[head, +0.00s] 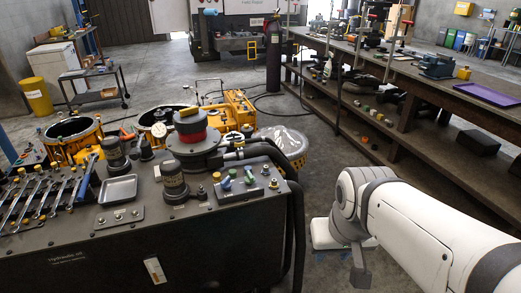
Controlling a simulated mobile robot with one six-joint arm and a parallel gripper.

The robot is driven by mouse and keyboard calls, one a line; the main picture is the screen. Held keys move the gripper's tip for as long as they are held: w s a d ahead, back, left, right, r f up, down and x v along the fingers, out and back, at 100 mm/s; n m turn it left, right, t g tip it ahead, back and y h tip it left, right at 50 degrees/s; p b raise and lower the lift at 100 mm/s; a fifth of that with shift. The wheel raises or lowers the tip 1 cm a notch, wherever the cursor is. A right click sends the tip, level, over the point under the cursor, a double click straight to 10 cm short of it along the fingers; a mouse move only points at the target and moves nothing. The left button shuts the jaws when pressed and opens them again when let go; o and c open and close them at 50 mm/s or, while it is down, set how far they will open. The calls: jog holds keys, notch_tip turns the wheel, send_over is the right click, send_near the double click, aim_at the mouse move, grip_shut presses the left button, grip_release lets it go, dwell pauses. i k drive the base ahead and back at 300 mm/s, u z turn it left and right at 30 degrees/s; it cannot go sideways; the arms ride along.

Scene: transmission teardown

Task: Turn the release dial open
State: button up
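On the dark bench marked "Hydraulic oil" (130,245) stands a round dark housing with a red band (191,134) and a yellow piece on top (188,113). Dark cylindrical fittings stand beside it, one at the front (173,180) and one at the left (115,153). No label tells me which part is the release dial. My white arm comes in from the lower right. Its end, a pale block with a grey piece that I take for my gripper (350,250), hangs right of the bench, apart from it. I cannot make out the fingers.
Several wrenches (42,198) and a metal tray (118,189) lie on the bench's left. A small panel with coloured knobs (245,185) is at its right. Black hoses (297,215) run down the right side. A long workbench (400,85) stands at right. Floor between is open.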

aim_at(250, 179)
jog(key=u, duration=0.15)
jog(key=i, duration=0.9)
jog(key=z, duration=0.05)
